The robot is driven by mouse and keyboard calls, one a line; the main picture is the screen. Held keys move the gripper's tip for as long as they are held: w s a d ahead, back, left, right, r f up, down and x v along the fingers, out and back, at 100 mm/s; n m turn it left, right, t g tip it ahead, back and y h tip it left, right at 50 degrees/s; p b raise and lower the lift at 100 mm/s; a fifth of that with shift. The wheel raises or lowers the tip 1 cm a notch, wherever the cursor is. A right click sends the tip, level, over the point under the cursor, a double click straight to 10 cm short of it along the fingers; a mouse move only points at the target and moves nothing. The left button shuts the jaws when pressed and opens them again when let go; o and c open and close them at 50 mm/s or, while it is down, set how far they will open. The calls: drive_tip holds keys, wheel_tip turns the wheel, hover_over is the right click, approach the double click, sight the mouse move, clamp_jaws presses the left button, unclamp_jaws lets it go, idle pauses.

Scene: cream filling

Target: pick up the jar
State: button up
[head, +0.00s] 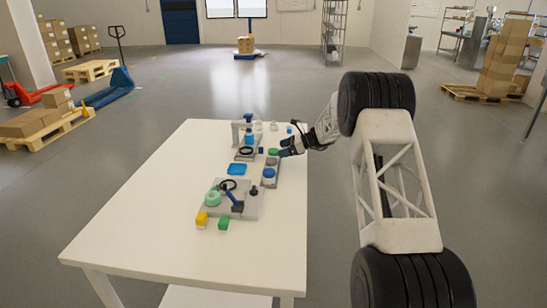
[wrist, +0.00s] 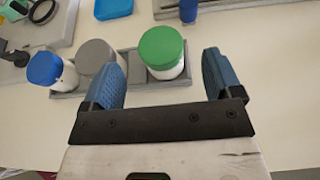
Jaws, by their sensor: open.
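One has a green lid (wrist: 163,47) and a white body, one a grey lid (wrist: 95,55), one a blue lid (wrist: 44,68). In the head view the green lid (head: 273,151) and blue lid (head: 269,172) show small at the table's right side. My gripper (wrist: 163,76) is open and empty, its blue fingers spread on either side of the green-lidded jar in the wrist view. The left finger covers part of the grey-lidded jar. I cannot tell how far the fingertips are from the green-lidded jar.
The white table (head: 135,235) is bare along its left and front. A grey fixture (head: 250,205) with a blue lever stands nearer the front, with a yellow block (head: 201,219) and a green block (head: 223,224) before it. A blue tray (head: 237,169) lies left of the rack.

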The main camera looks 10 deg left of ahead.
sight(273, 150)
drive_tip(key=shift+x, duration=2.6)
drive_tip(key=c, duration=1.1)
drive_tip(key=shift+o, duration=0.2)
drive_tip(key=shift+r, duration=4.95)
